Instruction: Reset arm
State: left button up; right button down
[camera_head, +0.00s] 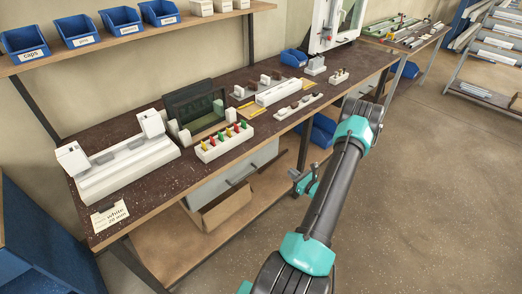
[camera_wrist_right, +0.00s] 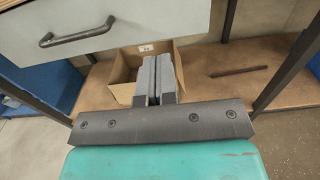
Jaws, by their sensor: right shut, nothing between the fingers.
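My right gripper (camera_head: 294,175) is small and partly hidden behind my right arm in the head view. It hangs in front of the workbench (camera_head: 225,158), below the level of its top and out over the floor side. In the right wrist view the two grey fingers of my right gripper (camera_wrist_right: 158,66) lie together, shut with nothing between them. They point towards an open cardboard box (camera_wrist_right: 122,67) under the bench and touch nothing that I can see. My left gripper is not in view.
A white clamp fixture (camera_head: 125,165), a white block with coloured pegs (camera_head: 224,142) and a dark-framed panel (camera_head: 196,105) stand on the bench. A drawer (camera_wrist_right: 110,22) with a dark handle sits above the box. Blue bins (camera_head: 75,30) line the shelf. Open floor lies right.

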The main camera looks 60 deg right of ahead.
jog(key=w+a+f+n+g+y, duration=0.2)
jog(key=w+a+n+y, duration=0.3)
jog(key=a, duration=0.5)
jog(key=w+a+f+n+g+y, duration=0.25)
jog(key=w+a+y, duration=0.25)
jog(key=a+y, duration=0.3)
jog(key=s+a+f+n+g+y, duration=0.1)
jog(key=s+a+f+n+g, duration=0.1)
jog(key=a+n+g, duration=0.55)
jog(key=s+a+f+n+g+y, duration=0.15)
jog(key=a+n+g, duration=0.5)
jog(key=a, duration=0.65)
jog(key=w+a+n+t+h, duration=0.2)
jog(key=w+a+n+h, duration=0.4)
jog(key=n, duration=1)
jog(key=w+a, duration=0.3)
jog(key=a, duration=0.1)
jog(key=shift+w+r, duration=0.15)
jog(key=shift+r, duration=0.25)
